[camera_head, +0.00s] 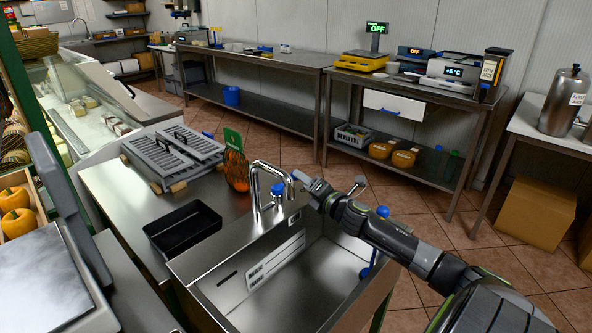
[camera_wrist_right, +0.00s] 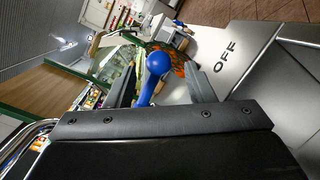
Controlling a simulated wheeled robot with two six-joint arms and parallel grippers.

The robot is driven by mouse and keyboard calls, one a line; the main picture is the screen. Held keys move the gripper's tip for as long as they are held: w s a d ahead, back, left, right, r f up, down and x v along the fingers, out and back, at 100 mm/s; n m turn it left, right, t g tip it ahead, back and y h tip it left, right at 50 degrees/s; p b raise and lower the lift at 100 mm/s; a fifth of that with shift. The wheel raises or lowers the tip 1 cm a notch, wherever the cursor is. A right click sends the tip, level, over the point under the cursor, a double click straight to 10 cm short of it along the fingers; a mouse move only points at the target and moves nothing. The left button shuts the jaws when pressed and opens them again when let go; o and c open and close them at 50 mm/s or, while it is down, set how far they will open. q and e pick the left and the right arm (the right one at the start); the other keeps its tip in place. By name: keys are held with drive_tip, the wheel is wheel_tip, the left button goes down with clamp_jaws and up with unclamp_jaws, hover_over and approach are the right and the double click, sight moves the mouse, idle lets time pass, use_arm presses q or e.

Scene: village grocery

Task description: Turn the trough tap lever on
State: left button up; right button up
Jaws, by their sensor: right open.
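The steel trough (camera_head: 215,262) stands in front of me with a curved steel tap (camera_head: 257,190) at its far rim. The tap's blue lever knob (camera_head: 278,189) shows beside the spout. My right gripper (camera_head: 298,182) reaches in from the right close to the tap. In the right wrist view the round blue lever knob (camera_wrist_right: 158,62) and its stem lie between the two open fingers of the right gripper (camera_wrist_right: 160,84). I see no clear contact with either finger. My left gripper is not in view.
A black tray (camera_head: 183,228) and an orange-and-green item (camera_head: 236,170) sit left of the tap. Grey slatted racks (camera_head: 172,150) lie behind them. A counter with scales (camera_head: 362,62) stands at the back. Tiled floor (camera_head: 425,200) is open to the right.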

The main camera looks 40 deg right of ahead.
drive_tip(key=shift+w+r+p, duration=0.15)
drive_tip(key=shift+w+p, duration=0.3)
drive_tip(key=shift+w, duration=0.1)
drive_tip(key=shift+w+r+p, duration=0.15)
drive_tip(key=shift+w+p, duration=0.3)
drive_tip(key=shift+w, duration=0.1)
drive_tip(key=shift+w+d+p, duration=0.2)
drive_tip(key=shift+w+p, duration=0.45)
drive_tip(key=shift+p, duration=0.05)
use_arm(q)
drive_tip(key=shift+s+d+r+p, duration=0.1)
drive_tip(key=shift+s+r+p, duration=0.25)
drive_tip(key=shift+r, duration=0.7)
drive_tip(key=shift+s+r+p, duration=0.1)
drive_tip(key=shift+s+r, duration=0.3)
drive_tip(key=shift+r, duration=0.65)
use_arm(e)
drive_tip(key=shift+w+f, duration=0.3)
drive_tip(key=shift+w, duration=0.3)
clamp_jaws()
